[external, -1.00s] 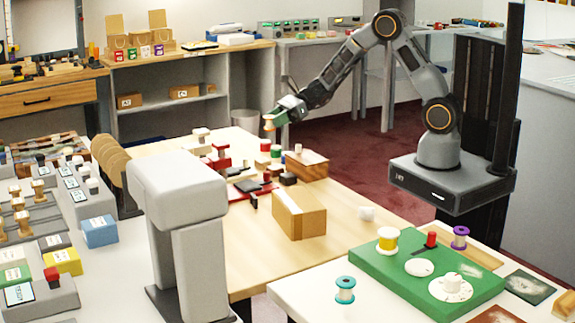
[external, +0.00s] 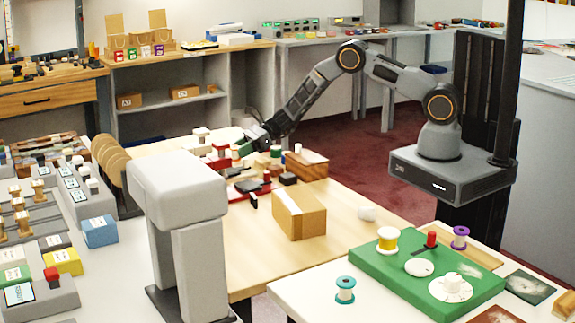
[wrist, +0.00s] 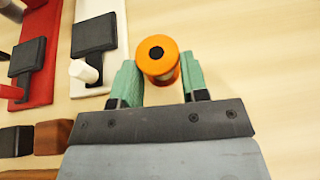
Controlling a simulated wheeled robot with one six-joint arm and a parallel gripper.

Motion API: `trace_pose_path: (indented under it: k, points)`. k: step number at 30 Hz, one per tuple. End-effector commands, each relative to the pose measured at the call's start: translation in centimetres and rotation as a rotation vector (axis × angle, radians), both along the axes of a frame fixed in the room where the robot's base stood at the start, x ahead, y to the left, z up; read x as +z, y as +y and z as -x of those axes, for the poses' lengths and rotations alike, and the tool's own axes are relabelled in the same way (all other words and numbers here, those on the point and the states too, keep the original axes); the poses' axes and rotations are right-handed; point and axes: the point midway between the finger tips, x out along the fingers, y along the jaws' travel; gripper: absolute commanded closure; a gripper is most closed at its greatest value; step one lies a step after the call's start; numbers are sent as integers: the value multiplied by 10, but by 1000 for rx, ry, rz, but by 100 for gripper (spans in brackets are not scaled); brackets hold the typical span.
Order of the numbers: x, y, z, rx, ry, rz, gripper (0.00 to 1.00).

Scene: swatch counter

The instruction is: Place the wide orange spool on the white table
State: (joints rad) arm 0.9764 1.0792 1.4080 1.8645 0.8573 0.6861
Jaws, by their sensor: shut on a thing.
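My gripper (wrist: 158,72) is shut on an orange spool (wrist: 157,52) with a dark centre hole, held between the green finger pads in the wrist view. In the external view my gripper (external: 242,147) is low over the far part of the wooden table (external: 250,262); the spool is too small and crowded there to make out clearly. I cannot tell whether the spool touches the wood. The white table (external: 296,296) is at the front right, apart from my gripper.
A cardboard box (external: 299,222) and red and black fixtures (wrist: 35,55) are on the wooden table.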

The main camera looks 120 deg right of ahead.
Motion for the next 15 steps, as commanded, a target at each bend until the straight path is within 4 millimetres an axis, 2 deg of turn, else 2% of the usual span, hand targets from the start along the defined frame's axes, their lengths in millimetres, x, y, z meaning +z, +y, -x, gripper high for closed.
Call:
trace_pose_path:
  k: [4, 15]
  points:
    - [-9, 0, 0, -1, -2, 1, 82]
    - [-13, 0, 0, 0, -2, 2, 82]
